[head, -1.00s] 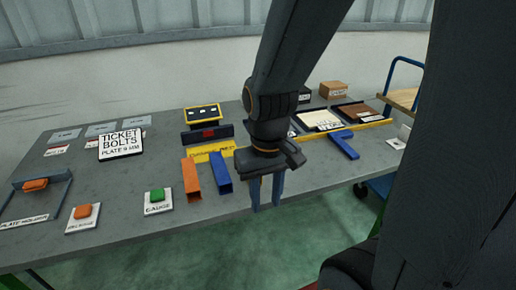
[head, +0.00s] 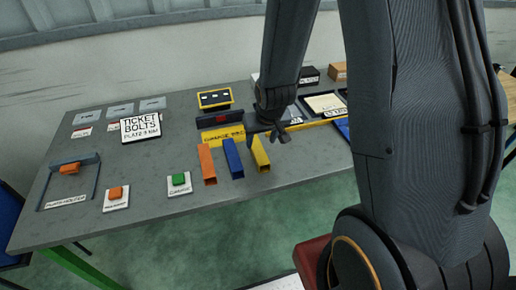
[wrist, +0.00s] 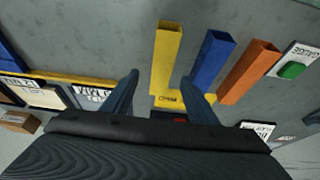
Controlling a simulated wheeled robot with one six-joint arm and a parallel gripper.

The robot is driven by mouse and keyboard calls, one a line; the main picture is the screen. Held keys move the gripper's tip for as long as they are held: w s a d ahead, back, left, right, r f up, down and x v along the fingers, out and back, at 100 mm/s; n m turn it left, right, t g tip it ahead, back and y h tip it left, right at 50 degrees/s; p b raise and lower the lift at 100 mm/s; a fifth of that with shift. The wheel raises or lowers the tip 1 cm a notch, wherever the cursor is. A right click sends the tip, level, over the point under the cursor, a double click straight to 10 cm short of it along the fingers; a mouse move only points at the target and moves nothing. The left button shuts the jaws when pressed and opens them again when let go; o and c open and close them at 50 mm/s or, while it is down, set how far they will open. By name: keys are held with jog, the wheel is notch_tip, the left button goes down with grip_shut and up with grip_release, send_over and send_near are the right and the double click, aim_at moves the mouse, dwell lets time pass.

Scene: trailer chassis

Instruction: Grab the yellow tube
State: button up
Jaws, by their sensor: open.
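The yellow tube (head: 261,153) lies on the grey table at the right end of a row of three square tubes. It also shows in the wrist view (wrist: 167,55), its open end pointing away from the gripper. My gripper (head: 268,134) is open and empty near the tube's back end, by the yellow label strip. In the wrist view the two fingers (wrist: 160,80) are spread, with the tube in the gap between them in the picture, nearer the right finger. I cannot tell how high the fingers are above the tube.
The blue tube (head: 233,158) lies close beside the yellow one, then the orange tube (head: 207,164). A dark rack (head: 212,119) stands behind them. A green button (head: 179,180) on a white plate is to the left. Bare table lies right of the yellow tube.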

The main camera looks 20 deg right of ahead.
aim_at(257, 148)
jog(key=shift+p+x, duration=1.35)
jog(key=shift+x, duration=2.4)
jog(key=shift+a, duration=0.15)
grip_shut()
jog(key=shift+w+r, duration=0.1)
jog(key=shift+r, duration=0.1)
